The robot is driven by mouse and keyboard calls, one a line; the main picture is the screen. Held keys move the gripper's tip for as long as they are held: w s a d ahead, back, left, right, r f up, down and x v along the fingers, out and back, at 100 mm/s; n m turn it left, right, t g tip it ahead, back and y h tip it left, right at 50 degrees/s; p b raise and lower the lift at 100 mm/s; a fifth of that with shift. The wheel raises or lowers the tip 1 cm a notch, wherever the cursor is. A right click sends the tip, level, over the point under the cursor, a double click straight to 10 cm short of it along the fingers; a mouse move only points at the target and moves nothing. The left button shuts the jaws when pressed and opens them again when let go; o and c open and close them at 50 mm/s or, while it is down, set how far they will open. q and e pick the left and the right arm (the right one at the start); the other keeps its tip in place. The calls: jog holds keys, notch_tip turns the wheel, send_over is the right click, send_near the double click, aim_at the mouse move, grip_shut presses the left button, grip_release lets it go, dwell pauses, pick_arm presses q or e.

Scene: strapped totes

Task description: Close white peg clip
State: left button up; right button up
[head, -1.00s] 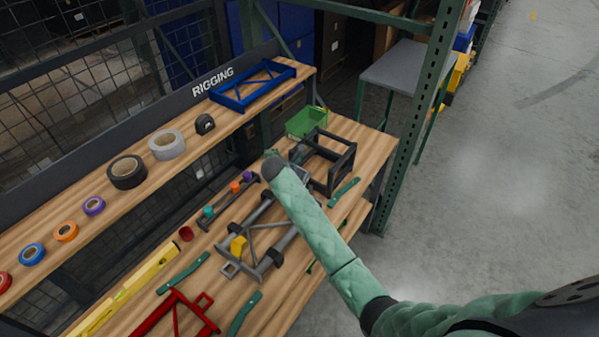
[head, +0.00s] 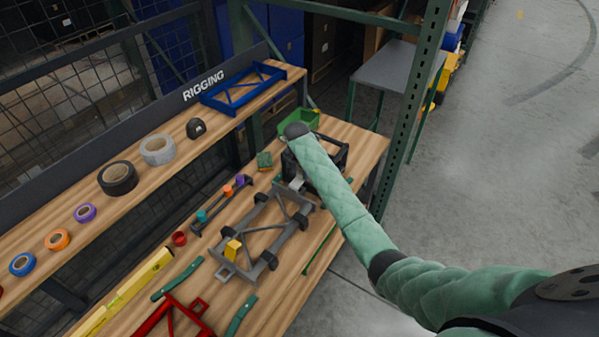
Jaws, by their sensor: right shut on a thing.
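The grey frame (head: 252,217) with dark end caps lies on the lower wooden bench. A yellow clip (head: 233,248) sits at its near end. A small whitish piece, seemingly the white peg clip (head: 297,184), shows at the frame's far end; its exact pose is too small to tell. My left gripper is not in view.
A black open frame (head: 336,152) stands close beside my right forearm, with a green bin (head: 300,118) behind. A red frame (head: 175,318), green straps (head: 178,279) and a yellow level (head: 130,290) lie nearer. The upper shelf holds tape rolls (head: 117,178) and a blue frame (head: 240,90).

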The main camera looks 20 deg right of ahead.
aim_at(300, 174)
jog(key=shift+d, duration=0.1)
dwell(0.4)
jog(key=o, duration=1)
jog(key=shift+f, duration=0.1)
jog(key=shift+r+b, duration=0.35)
jog(key=shift+r, duration=0.05)
notch_tip(300, 174, up, 6)
jog(key=b, duration=0.3)
jog(key=shift+f, duration=0.15)
jog(key=shift+s+a+r, duration=0.15)
jog(key=shift+a+r, duration=0.05)
jog(key=shift+r, duration=0.4)
